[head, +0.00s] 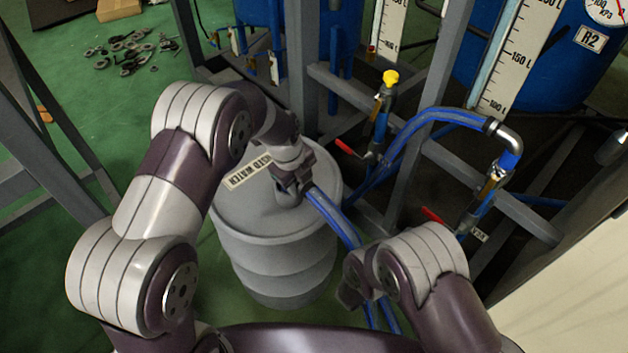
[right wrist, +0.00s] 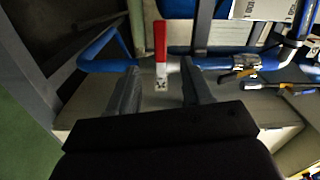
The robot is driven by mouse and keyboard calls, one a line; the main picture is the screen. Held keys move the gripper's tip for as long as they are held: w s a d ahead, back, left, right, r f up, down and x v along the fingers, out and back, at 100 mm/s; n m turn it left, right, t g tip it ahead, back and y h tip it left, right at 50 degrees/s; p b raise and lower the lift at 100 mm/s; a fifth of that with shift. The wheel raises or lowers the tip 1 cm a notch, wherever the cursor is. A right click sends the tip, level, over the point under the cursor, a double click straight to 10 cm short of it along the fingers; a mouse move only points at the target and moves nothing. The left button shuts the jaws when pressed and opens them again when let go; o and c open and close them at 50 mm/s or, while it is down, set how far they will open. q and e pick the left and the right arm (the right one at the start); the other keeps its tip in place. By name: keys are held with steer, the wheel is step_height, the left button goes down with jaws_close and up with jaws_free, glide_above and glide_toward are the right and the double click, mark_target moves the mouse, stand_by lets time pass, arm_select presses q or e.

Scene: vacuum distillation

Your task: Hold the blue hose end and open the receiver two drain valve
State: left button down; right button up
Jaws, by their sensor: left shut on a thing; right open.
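My left gripper (head: 292,186) is shut on the blue hose (head: 335,217) near its end, over the lid of the grey drum (head: 285,255). The hose end itself is hidden by the gripper. The receiver tank marked R2 (head: 560,55) stands at upper right. A drain valve with a red handle (head: 432,215) and a small tag is on the piping below it. My right gripper (head: 352,283) is partly hidden by its own arm. In the right wrist view it is open (right wrist: 160,66), with a red valve handle (right wrist: 160,40) between and beyond its fingers, apparently untouched.
A second red-handled valve (head: 347,147) sits left on the same frame, under a yellow cap (head: 390,77). Grey frame posts (head: 440,90) and a bent blue pipe (head: 430,115) stand close by. Small dark parts (head: 130,50) lie on the green floor at upper left.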

steer(key=s+d+f+m+g+h, duration=0.2)
steer(key=d+g+h, duration=0.15)
steer(key=d, duration=1.35)
steer(key=n+t+y, duration=0.8)
steer(key=n+y, duration=0.1)
steer(key=y, duration=0.7)
glide_toward(432, 218)
steer(key=shift+y, duration=0.35)
steer(key=w, duration=1)
steer(key=shift+a+f, duration=0.1)
steer(key=shift+f, duration=0.1)
steer(key=shift+w, duration=0.35)
steer(key=shift+c, duration=0.3)
